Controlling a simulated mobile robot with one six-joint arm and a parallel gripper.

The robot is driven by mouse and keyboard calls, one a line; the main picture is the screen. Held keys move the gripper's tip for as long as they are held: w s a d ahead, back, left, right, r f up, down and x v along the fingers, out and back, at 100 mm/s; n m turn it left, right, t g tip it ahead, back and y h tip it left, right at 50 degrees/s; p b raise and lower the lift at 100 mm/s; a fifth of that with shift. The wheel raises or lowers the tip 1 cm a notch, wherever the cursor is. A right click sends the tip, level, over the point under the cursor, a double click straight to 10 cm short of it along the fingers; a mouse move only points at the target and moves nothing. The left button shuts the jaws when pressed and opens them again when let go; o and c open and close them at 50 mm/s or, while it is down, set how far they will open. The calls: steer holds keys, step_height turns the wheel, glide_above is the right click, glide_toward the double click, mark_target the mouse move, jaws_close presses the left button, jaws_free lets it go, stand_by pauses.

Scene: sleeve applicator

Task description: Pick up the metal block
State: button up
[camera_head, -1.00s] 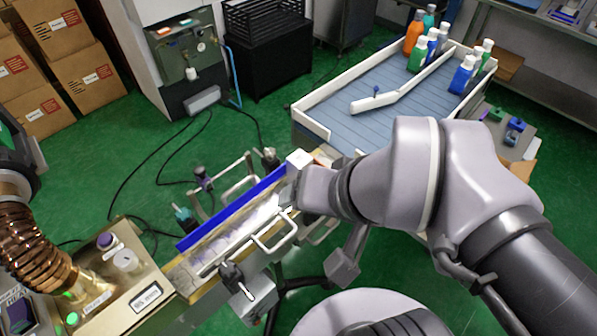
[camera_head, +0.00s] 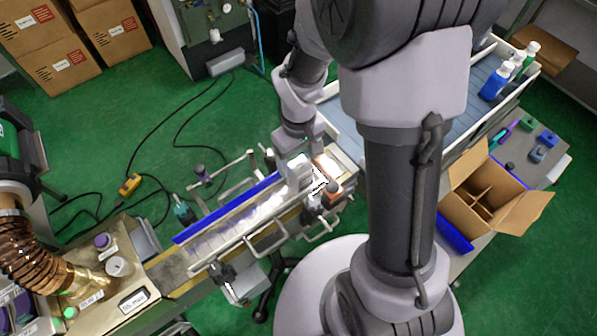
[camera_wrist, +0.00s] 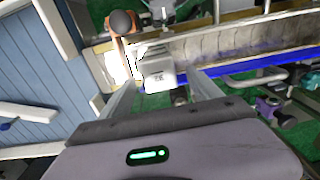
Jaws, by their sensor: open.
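The metal block, a pale silver block with a small dark mark on its face, shows in the wrist view (camera_wrist: 158,74) at the conveyor. In the head view a pale block (camera_head: 297,174), apparently the same one, is partly hidden by my gripper. My gripper (camera_head: 297,160) points down over the right part of the narrow conveyor (camera_head: 235,226). In the wrist view its two fingers (camera_wrist: 160,88) are spread apart, with the block ahead and between them. I cannot tell whether either finger touches it.
A blue guide rail (camera_head: 225,208) and metal handle bars (camera_head: 268,240) flank the conveyor. A dark round knob on an orange bracket (camera_wrist: 121,24) stands close by the block. A blue-slatted table (camera_head: 455,122) lies behind my arm. An open divided carton (camera_head: 490,200) stands at right.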

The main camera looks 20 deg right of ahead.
steer(key=f+b, duration=0.1)
steer(key=f, duration=0.1)
steer(key=f+b, duration=0.1)
steer(key=f, duration=0.5)
steer(key=shift+s+d+b, duration=0.15)
steer(key=shift+s+b, duration=0.1)
steer(key=shift+b, duration=0.15)
jaws_close()
